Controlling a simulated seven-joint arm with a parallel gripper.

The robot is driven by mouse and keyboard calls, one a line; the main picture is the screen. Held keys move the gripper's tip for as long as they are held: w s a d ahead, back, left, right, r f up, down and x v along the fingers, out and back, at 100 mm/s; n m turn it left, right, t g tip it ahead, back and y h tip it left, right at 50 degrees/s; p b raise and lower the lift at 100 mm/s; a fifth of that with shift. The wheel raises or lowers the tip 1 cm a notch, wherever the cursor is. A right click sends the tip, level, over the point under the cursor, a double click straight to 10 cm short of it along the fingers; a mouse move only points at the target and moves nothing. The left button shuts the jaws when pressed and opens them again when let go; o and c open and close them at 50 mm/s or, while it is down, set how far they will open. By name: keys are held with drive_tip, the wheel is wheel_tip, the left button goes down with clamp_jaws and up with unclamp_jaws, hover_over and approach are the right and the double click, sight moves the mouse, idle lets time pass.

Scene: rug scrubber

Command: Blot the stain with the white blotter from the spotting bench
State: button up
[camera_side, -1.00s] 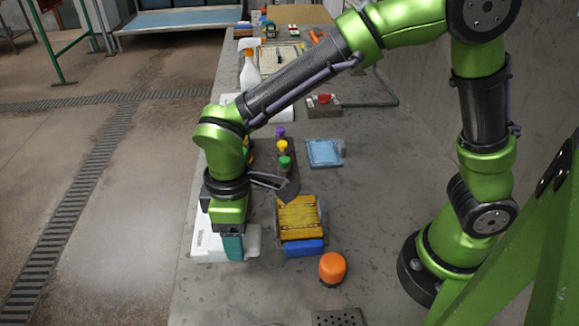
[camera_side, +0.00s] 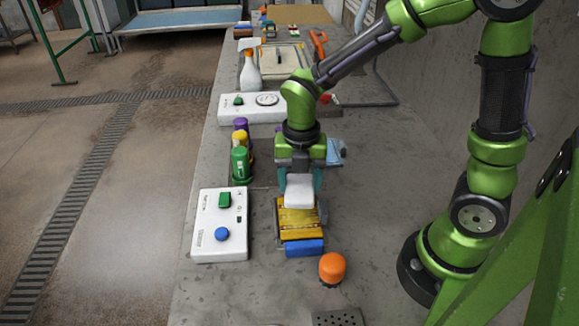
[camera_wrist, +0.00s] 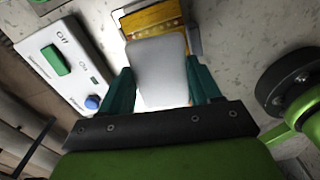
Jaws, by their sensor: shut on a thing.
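My gripper (camera_side: 300,180) is shut on a white blotter (camera_side: 299,193), a pale pad between its teal fingers. In the wrist view the blotter (camera_wrist: 160,72) fills the gap between the fingers (camera_wrist: 163,85). The gripper points down over a yellow slatted piece (camera_side: 298,220) with a blue block (camera_side: 304,248) at its front edge. The blotter covers part of the yellow piece (camera_wrist: 150,18); I cannot tell whether they touch. I cannot make out a stain for certain; a framed pale panel (camera_side: 285,58) at the back bears a dark mark.
A white switch box (camera_side: 220,225) with green and blue buttons stands left of the gripper. Behind it are capped bottles (camera_side: 240,163), another white box (camera_side: 245,108) and a spray bottle (camera_side: 250,70). An orange knob (camera_side: 332,267) stands front right. A light blue pad (camera_side: 335,152) is partly hidden.

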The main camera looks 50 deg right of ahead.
sight(300, 214)
drive_tip(key=shift+n, duration=0.7)
drive_tip(key=shift+f, duration=2.9)
drive_tip(key=shift+f, duration=0.6)
drive_tip(key=shift+s+f, duration=0.15)
drive_tip(key=shift+f, duration=0.05)
idle(0.4)
drive_tip(key=shift+r, duration=0.1)
idle(0.9)
drive_tip(key=shift+w+r, duration=0.2)
drive_tip(key=shift+r, duration=3.35)
